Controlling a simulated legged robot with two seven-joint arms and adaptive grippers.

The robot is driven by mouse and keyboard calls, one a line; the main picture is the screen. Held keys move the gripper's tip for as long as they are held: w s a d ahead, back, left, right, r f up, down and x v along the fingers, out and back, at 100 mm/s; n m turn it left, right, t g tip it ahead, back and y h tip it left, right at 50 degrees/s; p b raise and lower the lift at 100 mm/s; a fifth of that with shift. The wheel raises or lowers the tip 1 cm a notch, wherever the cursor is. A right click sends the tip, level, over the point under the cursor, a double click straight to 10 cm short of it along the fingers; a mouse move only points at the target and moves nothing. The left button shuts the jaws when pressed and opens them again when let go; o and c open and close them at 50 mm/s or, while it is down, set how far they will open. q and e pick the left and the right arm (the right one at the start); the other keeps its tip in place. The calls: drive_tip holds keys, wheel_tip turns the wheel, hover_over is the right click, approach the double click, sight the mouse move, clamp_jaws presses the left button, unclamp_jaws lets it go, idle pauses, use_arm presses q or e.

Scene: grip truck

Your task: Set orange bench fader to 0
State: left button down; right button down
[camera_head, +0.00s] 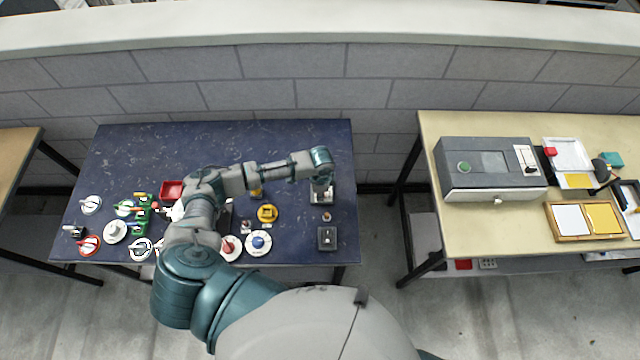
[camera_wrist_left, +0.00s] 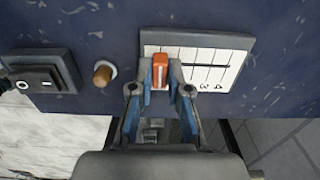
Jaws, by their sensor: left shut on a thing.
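The bench fader is a white panel (camera_wrist_left: 228,62) with dark scale lines and a few small digits. It lies on the dark blue table and also shows at the right side of that table in the head view (camera_head: 321,198). Its orange knob (camera_wrist_left: 160,66) stands near the panel's left end in the wrist view. My left gripper (camera_wrist_left: 160,80) has its blue-grey fingers closed on both sides of the knob. In the head view the left gripper (camera_head: 322,186) reaches down over the fader. The scale beside the knob is partly hidden by the fingers. My right gripper is not in view.
A black rocker switch (camera_wrist_left: 42,72) and a wooden peg (camera_wrist_left: 103,74) sit left of the fader in the wrist view. In the head view, a blue knob dial (camera_head: 258,242) and a yellow knob (camera_head: 267,213) stand nearby. The table's back part (camera_head: 150,150) is clear.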

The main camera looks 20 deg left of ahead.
use_arm(q)
drive_tip(key=shift+s+d, duration=0.25)
drive_tip(key=shift+s, duration=0.1)
drive_tip(key=shift+w+f, duration=0.1)
drive_tip(key=c, duration=1.4)
unclamp_jaws()
drive_tip(key=shift+o, duration=1.4)
drive_tip(key=shift+a, duration=0.2)
drive_tip(key=shift+d, duration=0.1)
drive_tip(key=shift+w+r, duration=0.15)
drive_tip(key=shift+r, duration=0.15)
wheel_tip(320, 180, up, 11)
drive_tip(key=shift+r, duration=0.2)
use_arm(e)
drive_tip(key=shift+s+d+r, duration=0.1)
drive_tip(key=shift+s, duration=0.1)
